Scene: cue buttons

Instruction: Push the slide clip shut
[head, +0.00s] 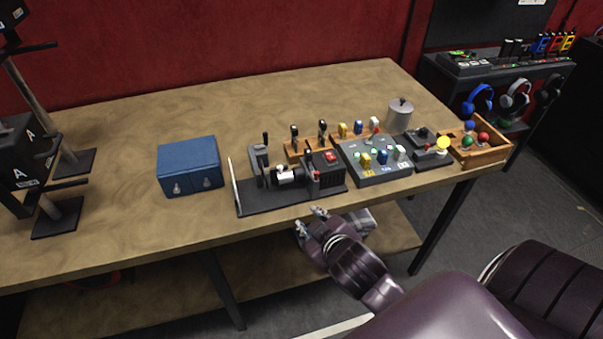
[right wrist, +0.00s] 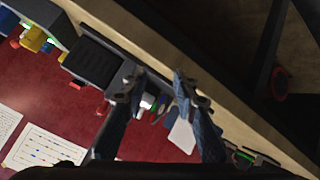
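No part is clearly recognisable to me as the slide clip. A black machine on a dark base plate (head: 262,204) stands at the table's front edge, with a white cylinder (head: 286,175), levers and a ribbed dark block (head: 328,178). A blue box (head: 189,167) with two small silver fittings on its front stands left of it. My right gripper (head: 309,220) is just in front of the machine at the table edge. In the right wrist view my right gripper (right wrist: 158,88) is open and empty, its fingers apart, with the machine's ribbed block (right wrist: 92,60) beyond it. My left gripper is not in view.
A grey button panel (head: 380,172), a wooden rack (head: 300,150), a grey lidded pot (head: 399,114) and a wooden tray of balls (head: 484,153) stand to the right. Black stands (head: 60,218) are at the left. The back of the wooden table (head: 220,105) is clear.

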